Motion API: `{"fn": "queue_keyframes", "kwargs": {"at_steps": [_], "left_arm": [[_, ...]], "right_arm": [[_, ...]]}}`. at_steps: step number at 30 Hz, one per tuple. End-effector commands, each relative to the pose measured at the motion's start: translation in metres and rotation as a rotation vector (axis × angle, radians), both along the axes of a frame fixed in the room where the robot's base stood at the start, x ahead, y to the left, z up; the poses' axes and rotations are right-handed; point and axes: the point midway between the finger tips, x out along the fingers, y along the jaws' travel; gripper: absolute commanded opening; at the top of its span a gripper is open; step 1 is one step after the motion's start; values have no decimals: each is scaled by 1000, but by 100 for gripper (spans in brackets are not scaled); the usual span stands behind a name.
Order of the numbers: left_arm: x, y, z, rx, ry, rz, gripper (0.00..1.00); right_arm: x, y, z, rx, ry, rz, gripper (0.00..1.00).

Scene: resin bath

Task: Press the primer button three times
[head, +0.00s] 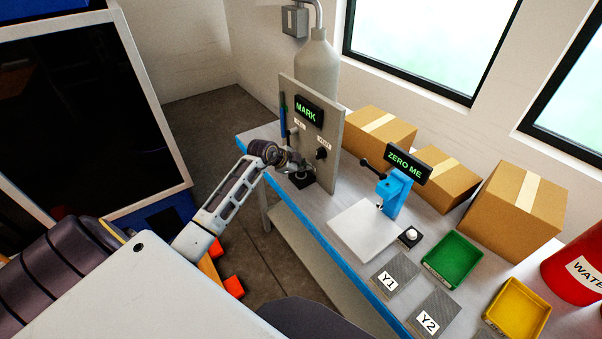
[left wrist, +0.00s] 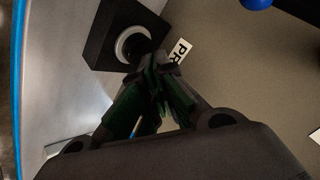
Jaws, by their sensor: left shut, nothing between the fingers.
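The primer button (left wrist: 134,46) is a dark round cap in a white ring on a black block, beside a partly hidden label reading "PR" (left wrist: 178,51). In the head view its black block (head: 302,181) stands on the bench at the foot of the grey panel (head: 333,140), mostly behind my left gripper. My left gripper (left wrist: 157,68) is shut and empty, its fingertips overlapping the button's edge in the left wrist view. I cannot tell whether they touch it. In the head view the left gripper (head: 298,168) reaches in from the left. My right gripper is not in view.
The panel carries a green "MARK" display (head: 308,110) and knobs. To its right are a blue "ZERO ME" stand (head: 394,190), a white plate (head: 365,230), another button (head: 410,236), green (head: 453,259) and yellow (head: 517,308) trays. Cardboard boxes (head: 515,210) line the back.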

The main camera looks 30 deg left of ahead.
Motion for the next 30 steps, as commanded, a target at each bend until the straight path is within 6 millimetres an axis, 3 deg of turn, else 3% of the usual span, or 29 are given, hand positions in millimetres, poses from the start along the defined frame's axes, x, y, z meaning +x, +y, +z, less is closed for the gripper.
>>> {"fn": "queue_keyframes", "kwargs": {"at_steps": [30], "left_arm": [[0,0,-8,0,1,0,0]], "right_arm": [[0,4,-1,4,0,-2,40]]}}
